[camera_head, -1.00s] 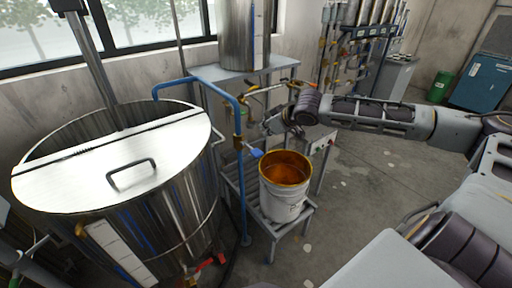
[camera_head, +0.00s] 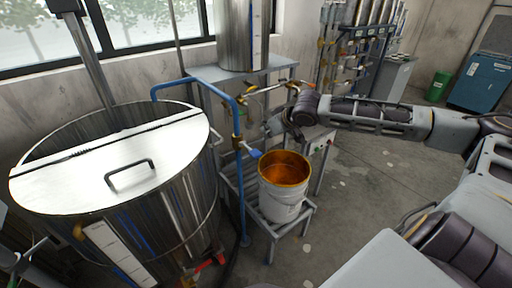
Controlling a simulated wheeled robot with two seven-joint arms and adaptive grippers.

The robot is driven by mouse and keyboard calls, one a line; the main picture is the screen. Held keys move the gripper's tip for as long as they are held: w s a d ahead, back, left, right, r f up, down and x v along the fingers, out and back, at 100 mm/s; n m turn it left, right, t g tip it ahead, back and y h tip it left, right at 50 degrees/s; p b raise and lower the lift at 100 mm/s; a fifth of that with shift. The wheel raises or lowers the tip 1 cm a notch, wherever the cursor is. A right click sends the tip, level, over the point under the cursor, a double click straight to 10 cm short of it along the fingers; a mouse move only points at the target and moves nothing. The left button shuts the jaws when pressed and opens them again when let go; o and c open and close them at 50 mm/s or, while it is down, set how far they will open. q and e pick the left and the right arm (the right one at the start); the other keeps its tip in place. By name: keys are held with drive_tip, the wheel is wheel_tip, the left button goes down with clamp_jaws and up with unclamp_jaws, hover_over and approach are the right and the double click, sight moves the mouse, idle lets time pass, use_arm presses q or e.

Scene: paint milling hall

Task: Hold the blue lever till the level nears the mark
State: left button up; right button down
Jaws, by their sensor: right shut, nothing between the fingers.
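The blue lever (camera_head: 254,152) sticks out from a valve on the blue pipe (camera_head: 240,185), just above the bucket's left rim. A white bucket (camera_head: 281,202) stands upright below it with orange-brown liquid (camera_head: 285,173) inside. A mark inside the bucket cannot be made out. My right gripper (camera_head: 270,127) is shut and empty. In the picture it is above and right of the blue lever, apart from it. Its fingertips are small and hard to separate from the pipework behind. My left gripper is not in view.
The bucket stands on a grey slatted stand (camera_head: 257,212). A large steel tank (camera_head: 180,225) with a half lid fills the left, with a red-handled valve (camera_head: 209,262) low down. A steel vessel (camera_head: 243,35) stands on a shelf behind. Open floor lies right of the stand.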

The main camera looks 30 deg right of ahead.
drive_tip(key=shift+w+d+f, duration=0.1)
drive_tip(key=shift+w+f, duration=0.25)
drive_tip(key=shift+w, duration=0.05)
drive_tip(key=shift+w+f+p, duration=0.3)
drive_tip(key=shift+w+f, duration=0.1)
drive_tip(key=p, duration=0.1)
hover_over(256, 154)
drive_tip(key=shift+d+f, duration=0.1)
drive_tip(key=shift+f, duration=2.5)
drive_tip(key=shift+w+f+p, duration=0.15)
drive_tip(key=shift+f+p, duration=0.25)
drive_tip(key=shift+f, duration=1.8)
drive_tip(key=shift+w, duration=0.1)
